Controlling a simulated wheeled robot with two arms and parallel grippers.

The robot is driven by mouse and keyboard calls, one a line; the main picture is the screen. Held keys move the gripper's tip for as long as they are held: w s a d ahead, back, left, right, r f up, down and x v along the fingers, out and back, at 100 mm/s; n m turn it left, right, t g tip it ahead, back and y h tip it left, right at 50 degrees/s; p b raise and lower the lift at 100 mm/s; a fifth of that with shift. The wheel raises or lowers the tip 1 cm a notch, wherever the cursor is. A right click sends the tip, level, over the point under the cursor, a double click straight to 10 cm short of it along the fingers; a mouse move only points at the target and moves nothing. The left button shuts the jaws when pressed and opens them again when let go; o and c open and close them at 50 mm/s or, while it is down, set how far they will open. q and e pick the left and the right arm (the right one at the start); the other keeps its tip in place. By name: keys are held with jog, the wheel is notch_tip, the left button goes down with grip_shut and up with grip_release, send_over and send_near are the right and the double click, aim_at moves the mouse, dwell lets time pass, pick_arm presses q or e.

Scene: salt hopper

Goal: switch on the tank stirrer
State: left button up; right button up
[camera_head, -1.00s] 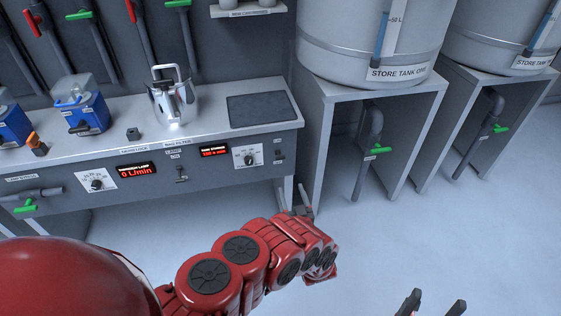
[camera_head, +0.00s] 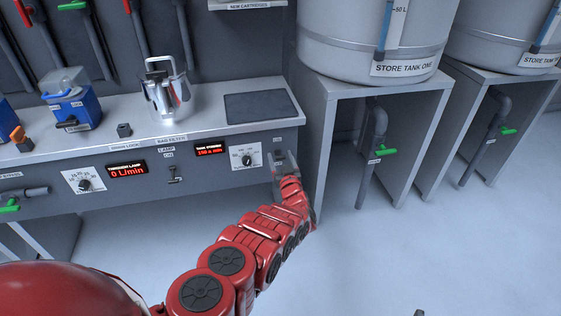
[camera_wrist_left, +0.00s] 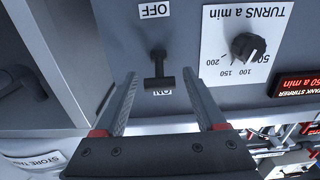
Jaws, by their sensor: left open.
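The tank stirrer switch is a small dark lever with a crossbar (camera_wrist_left: 157,83) on the panel front, seen upside down in the left wrist view. Its crossbar lies on the side of the ON label (camera_wrist_left: 166,99), away from the OFF label (camera_wrist_left: 155,10). I cannot tell its exact tilt. My left gripper (camera_head: 285,160) is at the switch in the head view. In the left wrist view its open fingers (camera_wrist_left: 159,80) stand on either side of the crossbar, with gaps. Only a dark tip of my right gripper (camera_head: 420,312) shows at the bottom edge.
The red stirrer display (camera_head: 209,149) and the white turns dial (camera_head: 246,157) sit left of the switch. A metal jug (camera_head: 167,95) and a blue device (camera_head: 75,110) stand on the bench. Store tank one (camera_head: 365,45) rests on a grey stand (camera_head: 322,150) to the right.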

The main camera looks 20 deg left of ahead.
pick_arm(q)
jog(key=shift+w+a, duration=0.1)
grip_shut()
jog(key=shift+w+r+g+h+p, duration=0.1)
jog(key=shift+r+g+h+p, duration=0.45)
jog(key=shift+p, duration=0.3)
jog(key=shift+f, duration=0.3)
grip_release()
jog(key=p+v, duration=1.3)
jog(key=v, duration=0.4)
